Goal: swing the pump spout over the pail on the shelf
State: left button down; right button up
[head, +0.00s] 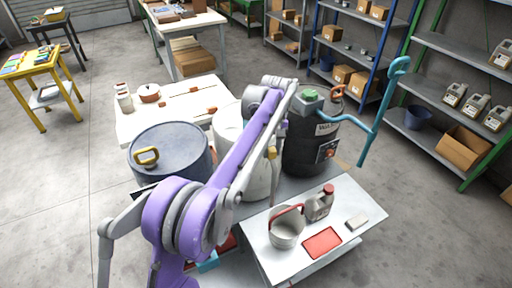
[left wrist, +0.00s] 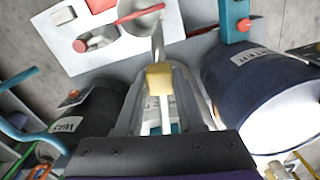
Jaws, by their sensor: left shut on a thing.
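The pail (head: 285,238), light grey with a red handle, stands on the white shelf (head: 262,262) in front of the drums. In the left wrist view the pail (left wrist: 143,18) is at the top. The pump spout (left wrist: 157,42) is a thin grey tube with a yellow sleeve (left wrist: 160,80), and its tip points toward the pail. In the head view the yellow sleeve (head: 271,153) shows in front of the pale middle drum (head: 258,185). My left gripper (head: 272,147) is shut on the spout at the sleeve; its fingers are partly hidden. My right gripper is not in view.
A blue-grey drum (head: 168,150) stands left and a black drum (head: 305,150) with a teal bent pipe (head: 368,145) stands right. A grey jug (head: 318,207), a red tray (head: 322,242) and a small pale block (head: 357,221) share the shelf with the pail.

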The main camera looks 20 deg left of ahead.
pick_arm(q)
jog(key=w+d+n+p, duration=0.1)
jog(key=w+d+n, duration=0.1)
jog(key=w+d, duration=0.1)
jog(key=shift+w+d+n, duration=0.1)
jog(key=shift+d+n, duration=0.05)
jog(key=shift+n, duration=0.15)
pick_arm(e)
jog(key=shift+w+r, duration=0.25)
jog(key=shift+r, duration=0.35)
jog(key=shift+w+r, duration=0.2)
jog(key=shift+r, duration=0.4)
pick_arm(q)
jog(key=c, duration=0.9)
grip_release()
jog(key=o, duration=0.4)
jog(key=shift+w+d, duration=0.1)
jog(key=shift+w, duration=0.05)
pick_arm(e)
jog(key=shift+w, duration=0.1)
